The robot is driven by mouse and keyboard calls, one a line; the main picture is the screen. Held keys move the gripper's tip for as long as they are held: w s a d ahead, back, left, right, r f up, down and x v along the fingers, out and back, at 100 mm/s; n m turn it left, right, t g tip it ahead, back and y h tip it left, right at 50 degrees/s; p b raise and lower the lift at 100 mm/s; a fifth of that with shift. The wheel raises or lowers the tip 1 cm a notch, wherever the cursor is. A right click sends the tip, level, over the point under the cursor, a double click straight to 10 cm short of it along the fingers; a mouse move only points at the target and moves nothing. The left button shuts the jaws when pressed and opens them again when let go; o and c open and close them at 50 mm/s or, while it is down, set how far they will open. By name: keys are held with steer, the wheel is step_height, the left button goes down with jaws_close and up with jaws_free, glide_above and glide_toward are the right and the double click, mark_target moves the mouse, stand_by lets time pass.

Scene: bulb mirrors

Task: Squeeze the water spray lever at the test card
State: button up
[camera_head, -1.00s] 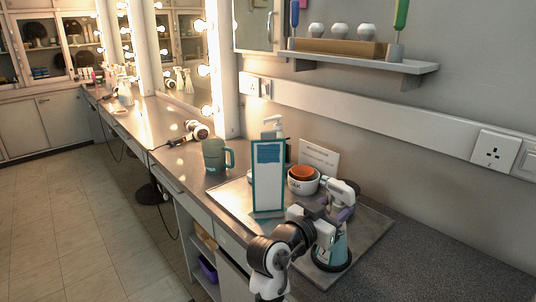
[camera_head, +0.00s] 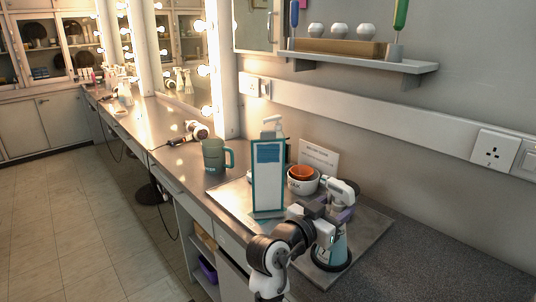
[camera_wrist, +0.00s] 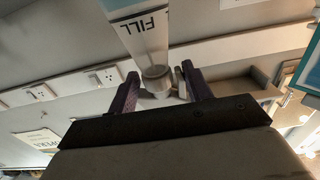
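The water spray bottle has a white trigger head (camera_head: 342,188) and a pale blue lower body (camera_head: 331,246); it stands upright on a grey board on the counter. The test card (camera_head: 268,182), white with a teal frame and a blue block at its top, stands upright to its left. My gripper (camera_head: 336,211) is at the bottle's neck, just below the head. In the wrist view my gripper (camera_wrist: 161,80) has its purple fingers apart, one each side of the bottle's collar (camera_wrist: 156,78). A thin lever-like part shows beside the right finger. Finger contact is unclear.
White and orange bowls (camera_head: 302,178) sit behind the card, near a white pump bottle (camera_head: 272,126) and a small sign (camera_head: 319,157). A green mug (camera_head: 215,155) and a hair dryer (camera_head: 196,131) are further left. The counter's right side (camera_head: 430,262) is clear.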

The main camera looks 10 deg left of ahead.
steer(key=shift+o, duration=0.7)
steer(key=shift+w+a, duration=0.1)
stand_by(0.4)
steer(key=shift+o, duration=1.4)
steer(key=shift+w+a, duration=0.1)
steer(key=shift+a, duration=0.05)
steer(key=b+v, duration=0.1)
steer(key=v, duration=0.6)
